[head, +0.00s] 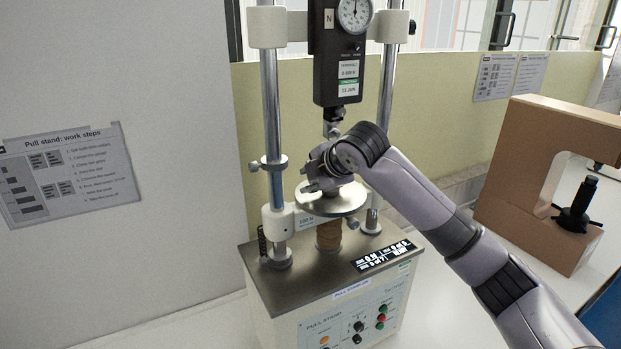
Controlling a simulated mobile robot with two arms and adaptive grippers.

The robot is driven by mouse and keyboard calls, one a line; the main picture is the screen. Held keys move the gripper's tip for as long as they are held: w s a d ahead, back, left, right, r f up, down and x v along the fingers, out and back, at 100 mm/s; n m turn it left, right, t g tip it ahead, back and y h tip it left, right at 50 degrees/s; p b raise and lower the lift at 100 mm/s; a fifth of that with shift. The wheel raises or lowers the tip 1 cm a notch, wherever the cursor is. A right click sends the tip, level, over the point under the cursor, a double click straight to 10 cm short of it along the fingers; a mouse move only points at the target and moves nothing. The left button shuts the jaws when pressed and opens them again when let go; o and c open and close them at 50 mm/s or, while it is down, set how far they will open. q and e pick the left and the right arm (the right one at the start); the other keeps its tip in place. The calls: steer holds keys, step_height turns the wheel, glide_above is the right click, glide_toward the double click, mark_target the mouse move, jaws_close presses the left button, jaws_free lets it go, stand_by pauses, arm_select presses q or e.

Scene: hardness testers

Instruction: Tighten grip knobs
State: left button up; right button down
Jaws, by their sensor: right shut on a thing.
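The pull stand (325,268) is in the middle of the head view, with two upright steel columns. A dark force gauge (338,60) with a round dial hangs between the columns. A small metal upper grip (335,122) hangs below the gauge. A round metal plate (331,203) sits below, on the crossbar. My right gripper (318,176) is between the upper grip and the plate, reaching in from the right. It is shut on a grip knob just above the plate; the gripper and wrist hide the knob and most of the lower grip. My left gripper is not in view.
A clamp with a side knob (270,164) is on the left column. The control panel (360,318) faces front. A brown C-shaped frame (522,180) stands at the right, with a black star-handled spindle (577,205). White bench shows to the left of the stand.

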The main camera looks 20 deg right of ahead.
steer(key=shift+f, duration=0.1)
steer(key=c, duration=1.3)
jaws_free()
steer(key=shift+s, duration=0.1)
steer(key=v, duration=1.2)
